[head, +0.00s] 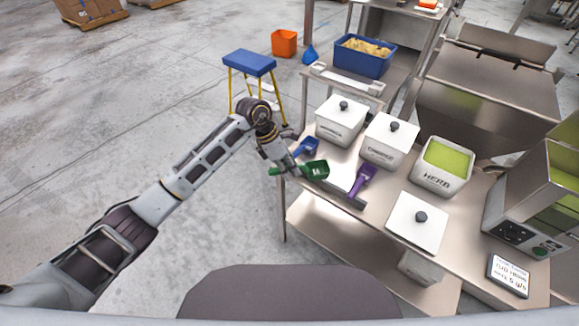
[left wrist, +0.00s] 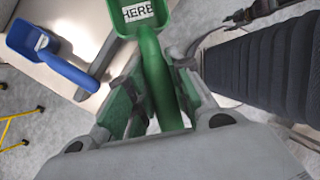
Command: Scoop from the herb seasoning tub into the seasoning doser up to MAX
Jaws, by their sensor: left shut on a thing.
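My left gripper (head: 284,167) is shut on the handle of a green scoop (head: 316,170), at the left edge of the steel table. In the left wrist view the green scoop (left wrist: 152,60) runs up between the fingers, with a HERB label in its bowl. The bowl looks empty of seasoning where it shows. The herb seasoning tub (head: 441,168) is white, open and filled with green seasoning, on the table to the right. The seasoning doser (head: 535,205) stands at the far right, with green seasoning showing in it; its MAX mark cannot be made out. My right gripper is not in view.
A blue scoop (head: 307,147) and a purple scoop (head: 362,182) lie near the gripper. Lidded white tubs (head: 342,121), (head: 390,140), (head: 416,222) stand around the herb tub. A small display (head: 509,275) sits at the front right. A blue stool (head: 249,63) stands on the floor behind.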

